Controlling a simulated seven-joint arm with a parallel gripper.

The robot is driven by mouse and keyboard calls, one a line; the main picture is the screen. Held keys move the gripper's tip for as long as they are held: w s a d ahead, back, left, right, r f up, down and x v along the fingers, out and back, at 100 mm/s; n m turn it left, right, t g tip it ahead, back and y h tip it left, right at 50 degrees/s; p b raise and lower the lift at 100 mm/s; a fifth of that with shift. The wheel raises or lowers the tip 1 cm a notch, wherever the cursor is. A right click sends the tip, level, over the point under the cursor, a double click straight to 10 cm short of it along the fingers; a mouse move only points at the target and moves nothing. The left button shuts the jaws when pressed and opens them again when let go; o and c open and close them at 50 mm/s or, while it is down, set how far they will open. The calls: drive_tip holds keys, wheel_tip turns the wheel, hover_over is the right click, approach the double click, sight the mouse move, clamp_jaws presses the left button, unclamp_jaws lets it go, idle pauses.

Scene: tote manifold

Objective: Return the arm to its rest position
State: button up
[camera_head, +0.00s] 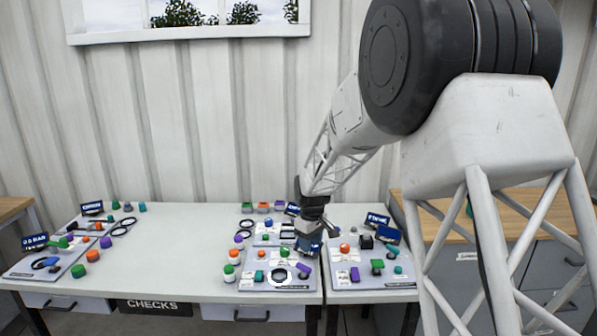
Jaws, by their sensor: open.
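The gripper is open. It is above the gap between the front middle board (262,283) and the right board (345,281).
A board (22,270) with fittings lies at the left end, another (100,222) behind it. Colored caps (233,256) stand beside the front middle board. Blue signs (386,234) stand at the right. The table's centre left is mostly clear. A wall rises behind.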

drive_tip(key=s+d+r+m+t, duration=0.1)
drive_tip(key=s+d+r+m, duration=0.1)
drive_tip(key=s+d+r, duration=0.65)
drive_tip(key=s+d+r+m, duration=0.1)
drive_tip(key=s+r+m, duration=0.35)
drive_tip(key=s, duration=0.95)
drive_tip(key=s+d+r+m, duration=0.1)
drive_tip(key=s+d, duration=0.1)
drive_tip(key=s, duration=1.1)
drive_tip(key=s+d+r+m+t, duration=0.1)
drive_tip(key=s+d+m, duration=0.1)
drive_tip(key=s, duration=1.1)
drive_tip(key=shift+d+r, duration=0.15)
drive_tip(key=shift+d, duration=0.35)
